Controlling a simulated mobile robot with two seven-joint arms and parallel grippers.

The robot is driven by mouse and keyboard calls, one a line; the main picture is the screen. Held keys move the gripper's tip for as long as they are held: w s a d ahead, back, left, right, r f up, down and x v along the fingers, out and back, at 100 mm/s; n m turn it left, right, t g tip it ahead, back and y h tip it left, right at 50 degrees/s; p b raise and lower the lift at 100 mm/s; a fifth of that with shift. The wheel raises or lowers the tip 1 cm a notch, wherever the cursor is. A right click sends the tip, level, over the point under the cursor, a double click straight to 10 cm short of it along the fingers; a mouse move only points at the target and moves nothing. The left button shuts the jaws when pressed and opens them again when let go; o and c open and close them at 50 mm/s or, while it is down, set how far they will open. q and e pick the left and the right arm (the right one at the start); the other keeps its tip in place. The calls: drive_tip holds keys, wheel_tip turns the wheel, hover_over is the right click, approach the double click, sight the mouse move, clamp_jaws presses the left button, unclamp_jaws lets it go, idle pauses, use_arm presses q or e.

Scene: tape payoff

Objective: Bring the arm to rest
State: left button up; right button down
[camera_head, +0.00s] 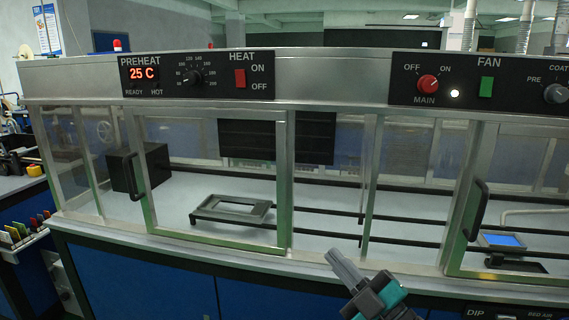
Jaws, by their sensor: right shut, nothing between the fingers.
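My right gripper (337,257) shows at the bottom, right of centre. Its grey fingers are together and hold nothing; they point up and to the left. The dark and teal wrist (380,292) comes in from the bottom edge. The gripper is in front of the machine's front ledge, outside the glass. I cannot tell whether it touches the ledge. My left gripper is not in view.
A long glass-fronted machine (330,68) fills the view. Behind its left door (212,240) lies a grey frame (230,208) near two dark rails. A blue-topped plate (502,241) lies at the right. The heat switch (240,78) and main knob (428,83) are above.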

drive_tip(key=s+d+f+m+g+h, duration=0.2)
drive_tip(key=s+f+m+h, duration=0.2)
drive_tip(key=f, duration=0.5)
drive_tip(key=s+d+f+m+g+h, duration=0.2)
drive_tip(key=s+f+m, duration=0.4)
drive_tip(key=s+f, duration=0.3)
drive_tip(key=s+d+f+m+g+h, duration=0.2)
drive_tip(key=s+d+f+m+h, duration=0.2)
drive_tip(key=f, duration=0.6)
drive_tip(key=s+m+h, duration=0.1)
drive_tip(key=s+h, duration=0.1)
drive_tip(key=shift+s+f, duration=0.2)
drive_tip(key=shift+s, duration=0.1)
drive_tip(key=shift+d, duration=0.15)
